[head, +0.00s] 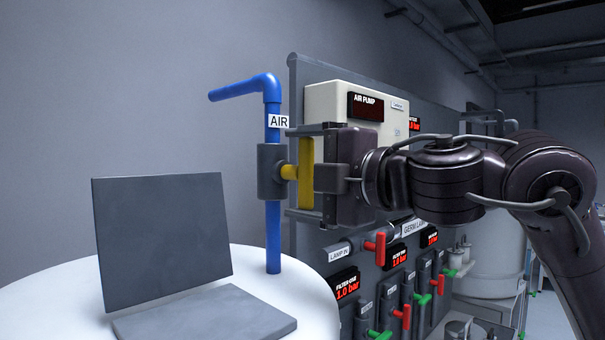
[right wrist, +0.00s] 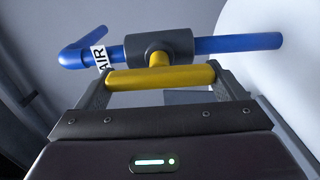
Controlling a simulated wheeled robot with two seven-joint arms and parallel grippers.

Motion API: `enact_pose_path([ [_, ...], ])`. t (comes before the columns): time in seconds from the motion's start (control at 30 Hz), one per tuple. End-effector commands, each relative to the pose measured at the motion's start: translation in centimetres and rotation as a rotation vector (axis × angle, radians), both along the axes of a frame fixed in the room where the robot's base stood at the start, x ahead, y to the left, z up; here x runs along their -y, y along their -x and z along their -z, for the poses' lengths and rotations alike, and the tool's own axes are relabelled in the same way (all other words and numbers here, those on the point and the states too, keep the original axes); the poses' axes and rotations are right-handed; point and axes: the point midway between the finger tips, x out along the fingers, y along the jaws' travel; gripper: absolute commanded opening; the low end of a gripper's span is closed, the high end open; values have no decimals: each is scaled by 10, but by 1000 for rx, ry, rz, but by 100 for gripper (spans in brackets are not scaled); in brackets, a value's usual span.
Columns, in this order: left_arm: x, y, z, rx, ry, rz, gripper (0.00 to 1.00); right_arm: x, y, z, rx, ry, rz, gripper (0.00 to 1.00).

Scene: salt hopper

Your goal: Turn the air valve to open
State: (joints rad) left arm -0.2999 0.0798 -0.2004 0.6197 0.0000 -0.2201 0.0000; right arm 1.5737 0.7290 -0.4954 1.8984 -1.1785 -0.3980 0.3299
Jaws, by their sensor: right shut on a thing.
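The air valve has a yellow handle (head: 306,174) on a grey valve body (head: 269,171), set in a blue pipe (head: 273,238) with an "AIR" label (head: 278,121). The handle stands upright, in line with the vertical pipe. My right gripper (head: 304,175) comes in from the right and is shut on the yellow handle, with one finger at its top end and one at its bottom end. In the right wrist view the handle (right wrist: 160,77) spans between both fingers, with the valve body (right wrist: 160,45) just beyond it. My left gripper is not in view.
A panel with an air pump box (head: 328,98), red displays and several red and green handles stands behind my right arm. A white round tank top (head: 245,262) is below the pipe, with a grey plate standing (head: 162,240) and another lying (head: 205,316) at the left.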

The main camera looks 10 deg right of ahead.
Motion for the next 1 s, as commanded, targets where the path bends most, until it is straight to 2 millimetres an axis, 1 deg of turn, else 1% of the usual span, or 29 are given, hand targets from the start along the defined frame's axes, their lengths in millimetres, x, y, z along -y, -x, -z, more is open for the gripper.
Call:
enact_pose_path([
  [0.17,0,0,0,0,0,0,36,-1,0,1,-1,1,-1,68],
  [0.2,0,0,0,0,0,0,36,-1,0,1,-1,1,-1,92],
  [0.27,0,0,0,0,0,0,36,-1,0,1,-1,0,-1,100],
  [0.47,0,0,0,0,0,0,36,0,0,1,-1,0,-1,100],
  [0.57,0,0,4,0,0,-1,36,3,4,1,0,0,0,100],
  [0.67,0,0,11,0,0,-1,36,10,15,3,3,-1,1,100],
  [0.8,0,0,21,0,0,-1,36,24,36,3,3,-1,1,100],
  [1.0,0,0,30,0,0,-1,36,39,59,2,2,0,0,100],
])
